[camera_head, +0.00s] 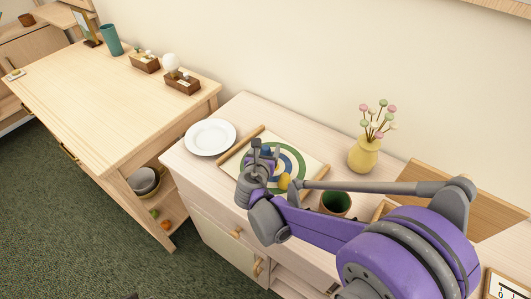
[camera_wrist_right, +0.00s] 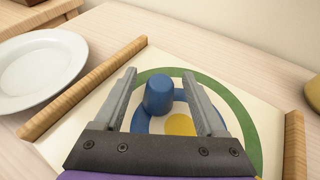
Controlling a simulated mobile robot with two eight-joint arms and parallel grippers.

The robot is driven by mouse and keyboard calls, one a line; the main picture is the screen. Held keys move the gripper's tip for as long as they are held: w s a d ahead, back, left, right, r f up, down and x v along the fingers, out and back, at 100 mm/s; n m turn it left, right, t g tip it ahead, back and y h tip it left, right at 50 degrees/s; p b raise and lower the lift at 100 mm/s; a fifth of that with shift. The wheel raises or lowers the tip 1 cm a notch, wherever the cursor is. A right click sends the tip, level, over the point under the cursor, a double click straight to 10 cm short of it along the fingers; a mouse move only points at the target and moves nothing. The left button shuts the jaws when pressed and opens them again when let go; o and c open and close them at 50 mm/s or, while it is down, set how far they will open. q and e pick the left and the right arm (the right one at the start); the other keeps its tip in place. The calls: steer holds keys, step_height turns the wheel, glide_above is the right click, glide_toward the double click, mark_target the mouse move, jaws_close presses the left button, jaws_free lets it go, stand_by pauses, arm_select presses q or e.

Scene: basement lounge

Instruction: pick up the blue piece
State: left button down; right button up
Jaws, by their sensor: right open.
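The blue piece (camera_wrist_right: 158,95) is a small rounded cylinder standing on the target board in the right wrist view. The board (camera_wrist_right: 247,115) is cream with green and blue rings and wooden rods at its ends. It also shows in the head view (camera_head: 312,166) on the low cabinet. My right gripper (camera_head: 262,150) is over the board, pointing away from its arm. In the right wrist view its open fingers (camera_wrist_right: 158,76) lie on either side of the blue piece, with gaps visible. In the head view the gripper hides much of the board's middle. My left gripper is out of view.
A white plate (camera_head: 210,137) lies left of the board. A yellow vase (camera_head: 364,155) with flowers stands to the right, and a green-lined cup (camera_head: 335,203) nearer the front. A wooden desk (camera_head: 110,95) is at the left.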

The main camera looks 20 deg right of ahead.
steer(key=x, duration=0.2)
steer(key=shift+w+d+f, duration=0.15)
steer(key=shift+w+f, duration=0.1)
steer(key=shift+w, duration=0.05)
jaws_close()
